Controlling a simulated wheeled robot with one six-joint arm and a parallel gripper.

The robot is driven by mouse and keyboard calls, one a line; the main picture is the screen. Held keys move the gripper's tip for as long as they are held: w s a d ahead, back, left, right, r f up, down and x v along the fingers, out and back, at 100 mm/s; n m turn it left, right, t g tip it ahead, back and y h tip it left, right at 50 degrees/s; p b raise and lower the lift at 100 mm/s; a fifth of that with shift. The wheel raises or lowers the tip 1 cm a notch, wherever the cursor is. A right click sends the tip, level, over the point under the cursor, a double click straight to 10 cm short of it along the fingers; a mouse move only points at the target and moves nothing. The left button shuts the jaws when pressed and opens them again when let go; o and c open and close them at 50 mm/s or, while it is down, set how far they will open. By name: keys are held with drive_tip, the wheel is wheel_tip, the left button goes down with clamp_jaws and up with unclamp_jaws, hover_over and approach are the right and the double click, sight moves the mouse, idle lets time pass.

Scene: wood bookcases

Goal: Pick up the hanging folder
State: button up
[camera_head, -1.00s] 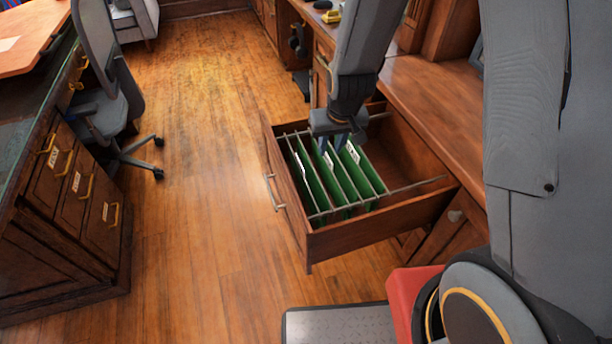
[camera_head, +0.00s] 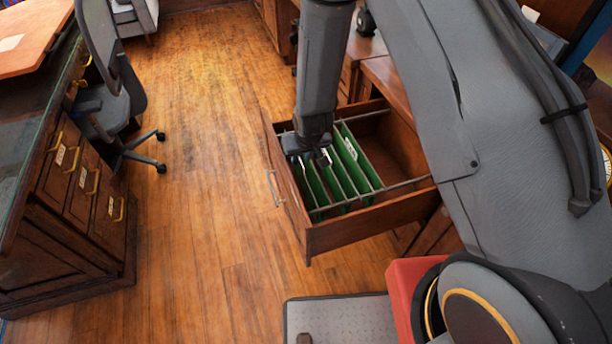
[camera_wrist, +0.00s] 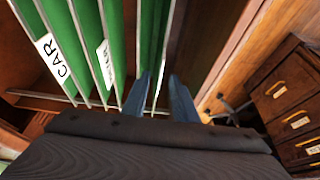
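Several green hanging folders (camera_head: 347,172) hang in a row in the open wooden drawer (camera_head: 358,228). White label tabs show on some of them, one starting with "CAR" in the wrist view. My gripper (camera_head: 309,160) is over the left end of the row in the head view and hides part of those folders. In the wrist view its two blue-grey fingers (camera_wrist: 162,88) are apart. The end folder (camera_wrist: 152,35) shows its edge in the gap between them. Whether a finger touches it I cannot tell.
Metal rails (camera_head: 385,192) cross the drawer, and its right part is empty. A wooden desk with drawers (camera_head: 85,185) and a grey office chair (camera_head: 112,100) stand at the left. The wood floor (camera_head: 205,200) between is clear.

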sight(300, 160)
drive_tip(key=shift+x, duration=1.55)
drive_tip(key=shift+r, duration=0.1)
drive_tip(key=shift+c, duration=0.2)
clamp_jaws()
